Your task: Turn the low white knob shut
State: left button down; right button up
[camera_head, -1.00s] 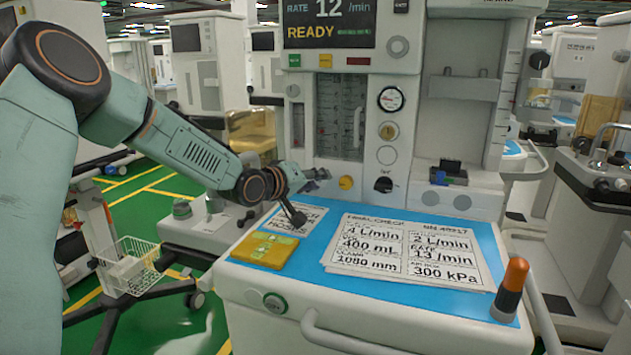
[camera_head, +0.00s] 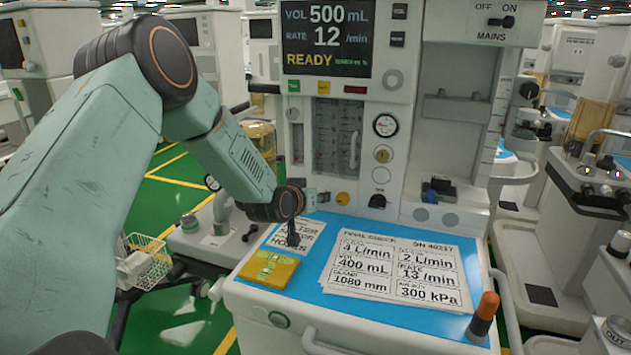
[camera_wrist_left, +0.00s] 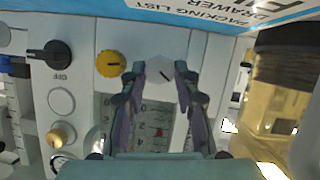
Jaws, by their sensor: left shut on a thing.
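The low white knob (camera_wrist_left: 159,70) shows in the left wrist view with a short dark slanted mark on its face. It sits on the cart's white front panel, beside a yellow knob (camera_wrist_left: 111,63). My left gripper (camera_wrist_left: 157,72) has one finger on each side of the white knob and is shut on it. In the head view the left gripper (camera_head: 318,197) reaches the lower left of the panel, left of the yellow knob (camera_head: 343,199). There the gripper hides the white knob. My right gripper is in neither view.
A black OFF knob (camera_head: 378,201) is right of the yellow one. Below is a blue worktop (camera_head: 372,306) with printed sheets (camera_head: 398,268), a yellow packet (camera_head: 268,266) and an orange-topped cylinder (camera_head: 484,316). A flowmeter window (camera_head: 335,135) is above. Brass-coloured glassware (camera_wrist_left: 280,85) is close beside the gripper.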

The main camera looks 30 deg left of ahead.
pick_arm(q)
jog(key=m+p, duration=0.1)
jog(key=p, duration=0.1)
jog(key=m+y+p, duration=0.1)
jog(key=p, duration=0.1)
jog(key=m+y+p, duration=0.1)
jog(key=p, duration=0.1)
jog(key=shift+d+r+g, duration=0.25)
jog(key=shift+g, duration=0.05)
jog(key=shift+w+d+f+m+y+p, duration=0.1)
jog(key=shift+m+y+p, duration=0.8)
jog(key=shift+m+p, duration=0.15)
jog(key=shift+d+f+m+y+p, duration=0.15)
jog(key=shift+m+y+p, duration=0.3)
jog(key=shift+m+y, duration=0.45)
jog(key=shift+m, duration=0.25)
jog(key=c, duration=1)
grip_release()
jog(key=shift+f, duration=0.1)
